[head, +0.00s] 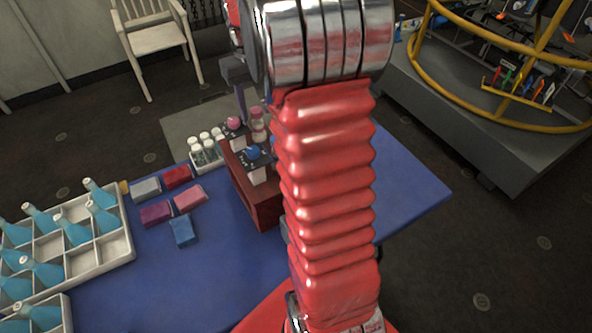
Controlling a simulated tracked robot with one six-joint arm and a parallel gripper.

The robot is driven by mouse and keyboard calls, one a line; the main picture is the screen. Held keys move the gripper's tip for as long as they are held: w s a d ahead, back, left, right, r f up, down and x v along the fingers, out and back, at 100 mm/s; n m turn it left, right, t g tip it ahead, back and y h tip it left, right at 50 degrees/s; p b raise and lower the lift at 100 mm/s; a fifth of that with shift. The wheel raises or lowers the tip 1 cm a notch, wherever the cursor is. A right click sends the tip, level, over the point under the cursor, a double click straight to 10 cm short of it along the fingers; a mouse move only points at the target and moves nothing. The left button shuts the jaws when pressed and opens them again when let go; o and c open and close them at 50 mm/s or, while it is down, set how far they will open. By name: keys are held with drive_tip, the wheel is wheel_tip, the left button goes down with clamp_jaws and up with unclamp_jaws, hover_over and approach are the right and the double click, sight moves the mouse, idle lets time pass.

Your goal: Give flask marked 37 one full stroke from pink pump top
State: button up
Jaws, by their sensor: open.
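The pink pump top (234,123) sits on the dark red wooden stand (264,207) at the middle of the blue table. A blue pump top (253,152) is nearer on the same stand. A bottle with a pinkish cap (257,127) shows just right of the pink top. My gripper (241,104) is open, pointing down just above and beside the pink top; my red arm hides part of the stand. Several teal flasks (72,230) lie tilted in a white divided crate (119,250) at left. No number 37 is readable.
A rack of small white-capped bottles (206,150) stands left of the stand. Several coloured blocks, including a blue one (183,231), lie between crate and stand. The blue table (190,285) is clear in front. A white chair (155,43) and yellow-railed platform (455,115) stand beyond.

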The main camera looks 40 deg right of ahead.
idle(0.3)
drive_tip(key=shift+r, duration=3.55)
drive_tip(key=shift+d, duration=0.15)
